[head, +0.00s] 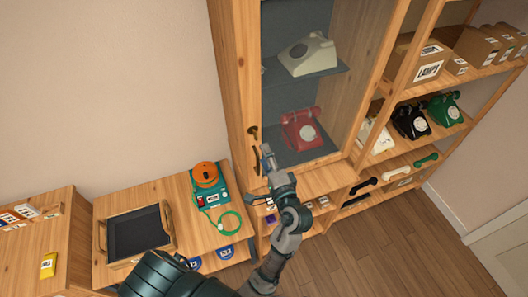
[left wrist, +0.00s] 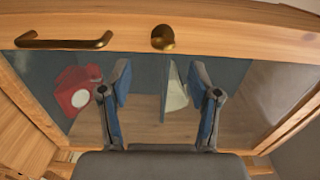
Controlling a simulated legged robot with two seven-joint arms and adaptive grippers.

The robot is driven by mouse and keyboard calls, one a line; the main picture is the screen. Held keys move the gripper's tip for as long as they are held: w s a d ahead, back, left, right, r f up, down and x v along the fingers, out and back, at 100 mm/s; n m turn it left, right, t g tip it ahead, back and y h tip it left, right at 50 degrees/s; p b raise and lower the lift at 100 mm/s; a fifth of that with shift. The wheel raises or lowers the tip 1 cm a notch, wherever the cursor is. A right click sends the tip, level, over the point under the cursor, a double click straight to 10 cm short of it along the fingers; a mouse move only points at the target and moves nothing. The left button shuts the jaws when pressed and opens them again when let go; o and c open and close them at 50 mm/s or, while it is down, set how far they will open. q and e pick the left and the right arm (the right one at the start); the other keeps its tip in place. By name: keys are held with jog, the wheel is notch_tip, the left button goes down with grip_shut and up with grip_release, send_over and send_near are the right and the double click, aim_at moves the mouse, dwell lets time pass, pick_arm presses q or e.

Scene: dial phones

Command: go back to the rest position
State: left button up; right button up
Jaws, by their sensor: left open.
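My left gripper (head: 268,158) is in front of the tall wooden cabinet (head: 234,75), close to its dark bar handle (head: 256,161). In the left wrist view the two blue-padded fingers (left wrist: 160,92) are spread apart with nothing between them. The bar handle (left wrist: 64,42) and a round brass knob (left wrist: 163,37) lie beyond the fingertips, apart from them. Behind the cabinet's glass, a red dial phone (head: 301,130) stands on the lower level and a cream dial phone (head: 308,54) on the shelf above. My right gripper is not in view.
An orange-and-teal device (head: 206,180) with a green cord and a dark framed tray (head: 138,232) are on the low wooden bench at left. Open shelves at right hold a black phone (head: 410,120), a green phone (head: 445,109) and boxes. Wooden floor (head: 385,255) is clear at lower right.

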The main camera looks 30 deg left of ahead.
pick_arm(q)
jog(key=shift+a+f, duration=0.1)
dwell(0.3)
jog(key=w+d+f+m+t+h+b, duration=0.1)
jog(key=w+d+f+m+h, duration=0.2)
jog(key=f, duration=0.8)
jog(key=w+d+f+m+h, duration=0.2)
jog(key=w+d+f+h, duration=0.25)
jog(key=f, duration=0.75)
jog(key=s+d+f+g+h, duration=0.1)
jog(key=s+d+f+h, duration=0.15)
jog(key=f, duration=0.75)
jog(key=s+d+f+g+h, duration=0.1)
jog(key=s+f+g, duration=0.15)
jog(key=f, duration=0.75)
jog(key=s+a+f+n+g+h+b, duration=0.2)
jog(key=s+f+n+g, duration=0.2)
jog(key=s+f, duration=1.6)
jog(key=s+a+f+n+g, duration=0.1)
jog(key=s+a+f+n, duration=0.1)
jog(key=s, duration=0.5)
jog(key=s+a+f+n+g, duration=0.1)
jog(key=s+a+f+n, duration=0.1)
jog(key=s+a+f, duration=0.2)
jog(key=s+a+f+n+g, duration=0.2)
jog(key=s+f, duration=0.4)
jog(key=s, duration=0.6)
jog(key=shift+s+a+f+h+b, duration=0.2)
jog(key=shift+a+f+h+b, duration=0.15)
jog(key=shift+a, duration=0.25)
